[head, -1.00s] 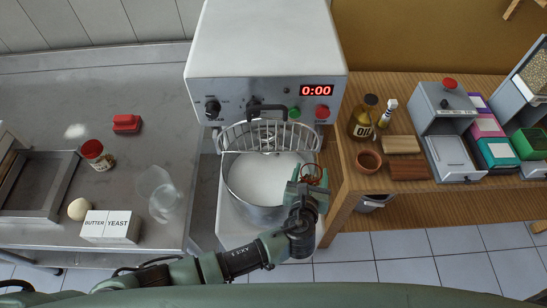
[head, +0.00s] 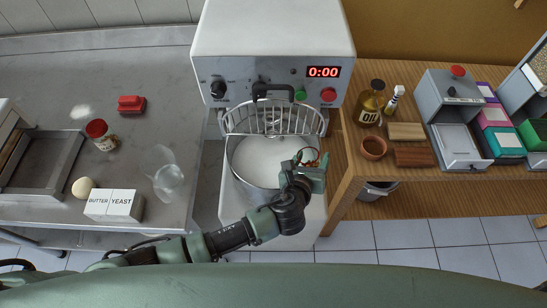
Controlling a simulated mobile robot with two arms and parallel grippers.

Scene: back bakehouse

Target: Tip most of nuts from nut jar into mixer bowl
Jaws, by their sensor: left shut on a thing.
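The mixer bowl (head: 243,187) is a wide steel bowl with a white content, standing under the mixer's wire guard. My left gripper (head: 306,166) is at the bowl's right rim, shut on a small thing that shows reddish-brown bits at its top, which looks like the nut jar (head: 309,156). The gripper hides most of it, so its tilt and how full it is cannot be told. No nuts can be made out in the bowl. My right gripper is not in view.
The mixer (head: 272,35) stands behind the bowl, its wire guard (head: 240,124) at the bowl's back. An oil bottle (head: 371,103) and clay pot (head: 373,147) stand right.

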